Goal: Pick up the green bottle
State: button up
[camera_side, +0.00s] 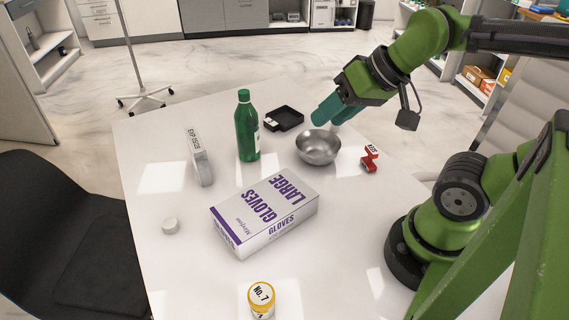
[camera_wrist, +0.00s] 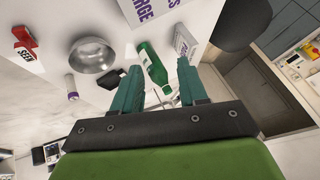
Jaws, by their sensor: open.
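The green bottle (camera_side: 247,128) stands upright on the white table, with a pale label on its side and a green cap. It also shows in the wrist view (camera_wrist: 152,64), beyond and between my fingers. My gripper (camera_side: 326,115) is open and empty, in the air above the metal bowl's far side, to the right of the bottle and apart from it. Both teal fingers show in the wrist view (camera_wrist: 160,88), spread wide with nothing between them.
A metal bowl (camera_side: 318,147) and black tray (camera_side: 285,119) stand right of the bottle. A white box (camera_side: 199,158) stands left. A glove box (camera_side: 265,213) lies in front, with a red item (camera_side: 370,159), white puck (camera_side: 170,226) and yellow-capped jar (camera_side: 261,298) around it.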

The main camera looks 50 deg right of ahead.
jog(key=o, duration=0.9)
jog(key=shift+o, duration=0.2)
jog(key=shift+w, duration=0.1)
